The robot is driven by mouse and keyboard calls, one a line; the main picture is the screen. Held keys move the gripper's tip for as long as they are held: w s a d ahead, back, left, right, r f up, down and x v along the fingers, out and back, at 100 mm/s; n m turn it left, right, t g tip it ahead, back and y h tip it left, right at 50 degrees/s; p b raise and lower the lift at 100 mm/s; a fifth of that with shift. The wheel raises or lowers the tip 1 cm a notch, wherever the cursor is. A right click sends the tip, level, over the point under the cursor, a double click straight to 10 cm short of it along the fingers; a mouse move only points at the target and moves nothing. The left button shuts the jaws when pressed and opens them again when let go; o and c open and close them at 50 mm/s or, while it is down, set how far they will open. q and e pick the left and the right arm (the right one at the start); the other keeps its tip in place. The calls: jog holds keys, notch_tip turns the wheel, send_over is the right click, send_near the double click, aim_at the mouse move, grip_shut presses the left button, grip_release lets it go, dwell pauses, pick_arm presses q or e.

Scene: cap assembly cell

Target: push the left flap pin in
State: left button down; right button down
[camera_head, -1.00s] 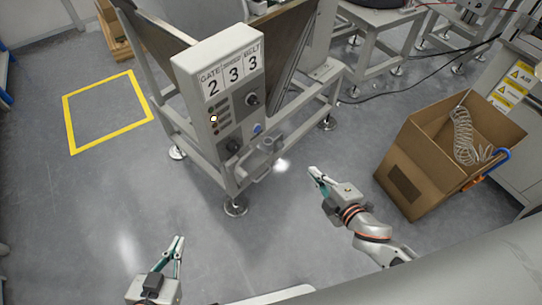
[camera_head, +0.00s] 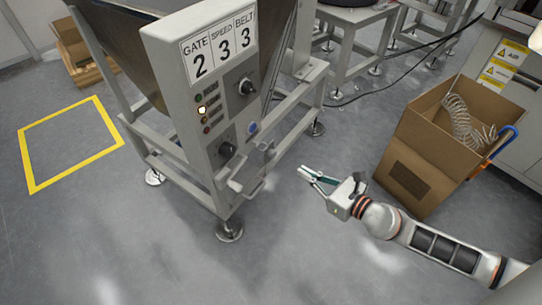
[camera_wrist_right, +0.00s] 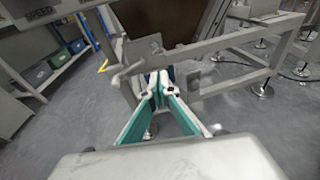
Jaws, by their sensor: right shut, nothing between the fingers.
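No flap pin can be made out for certain. A grey bracket with a bar-like handle (camera_head: 250,180) sticks out low on the control-panel side of the hopper machine. A similar grey bracket (camera_wrist_right: 138,64) shows in the right wrist view, just beyond and left of the fingertips. My right gripper (camera_head: 305,174) is shut and empty, to the right of the bracket and apart from it in the head view. Its fingertips meet in the right wrist view (camera_wrist_right: 158,80). My left gripper is out of view.
The control panel (camera_head: 222,110) carries knobs and buttons and reads gate 2, speed 3, belt 3. The machine's frame legs (camera_head: 229,229) stand on round feet. A cardboard box (camera_head: 412,180) with a coiled hose stands on the right. A yellow floor square (camera_head: 30,160) is empty.

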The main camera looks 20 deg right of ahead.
jog(key=shift+w+r, duration=0.1)
jog(key=b, duration=0.1)
send_near(258, 143)
jog(key=w+f, duration=0.2)
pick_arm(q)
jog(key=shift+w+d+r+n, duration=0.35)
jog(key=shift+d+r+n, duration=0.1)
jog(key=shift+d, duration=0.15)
pick_arm(e)
jog(key=shift+w+a, duration=0.3)
jog(key=shift+w, duration=0.2)
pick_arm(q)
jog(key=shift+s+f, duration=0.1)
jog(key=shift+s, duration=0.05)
pick_arm(e)
jog(key=shift+w+r, duration=0.1)
